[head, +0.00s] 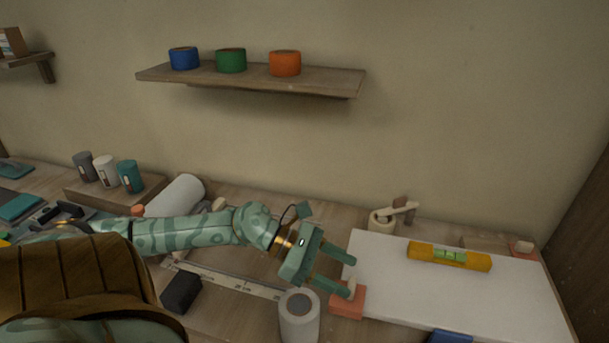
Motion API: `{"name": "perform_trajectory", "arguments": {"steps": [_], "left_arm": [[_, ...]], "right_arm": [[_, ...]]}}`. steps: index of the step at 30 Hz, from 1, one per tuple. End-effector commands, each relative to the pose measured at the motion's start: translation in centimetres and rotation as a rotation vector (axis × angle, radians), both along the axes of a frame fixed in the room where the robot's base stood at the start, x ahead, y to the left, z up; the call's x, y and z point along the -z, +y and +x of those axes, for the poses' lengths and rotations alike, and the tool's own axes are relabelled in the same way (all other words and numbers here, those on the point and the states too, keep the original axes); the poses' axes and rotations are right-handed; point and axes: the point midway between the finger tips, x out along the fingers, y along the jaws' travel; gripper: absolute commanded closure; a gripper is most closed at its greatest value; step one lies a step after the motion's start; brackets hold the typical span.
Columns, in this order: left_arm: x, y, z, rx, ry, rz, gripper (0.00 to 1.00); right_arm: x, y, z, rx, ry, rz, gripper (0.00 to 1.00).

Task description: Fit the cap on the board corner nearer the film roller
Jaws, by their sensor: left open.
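The white board (470,290) lies flat on the bench at the right. A salmon-orange cap (347,303) is at its front-left corner; I cannot tell whether it is fully seated. A similar pinkish cap (521,247) is at the back-right corner. My left gripper (347,274) is open beside the board's left edge, its lower fingertip right by the orange cap, with nothing seen between the fingers. A white roll (184,194) lies behind my left arm and may be the film roller. My right gripper is out of view.
A grey-white cylinder (299,318) stands close in front of my left gripper. A yellow level (449,257) lies on the board. A mortar-like cup (382,220) stands behind it. A ruler (228,281) and black block (181,292) lie left. A shelf (250,81) holds coloured rolls.

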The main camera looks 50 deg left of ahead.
Motion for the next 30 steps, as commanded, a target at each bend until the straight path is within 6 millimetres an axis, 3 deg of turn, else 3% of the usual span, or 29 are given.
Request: {"name": "perform_trajectory", "arguments": {"steps": [6, 12, 30], "left_arm": [[-2.1, 3.8, -2.4, -0.003, 0.002, 0.0, 0.43], [-3.0, 5.9, -3.6, -0.001, 0.0, -0.001, 0.43], [-3.1, 6.3, -3.8, 0.0, -0.001, -0.001, 0.43]], "right_arm": [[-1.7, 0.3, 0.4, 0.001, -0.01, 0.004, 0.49], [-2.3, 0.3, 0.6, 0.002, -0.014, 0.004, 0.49], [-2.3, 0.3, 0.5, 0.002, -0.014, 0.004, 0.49]]}}
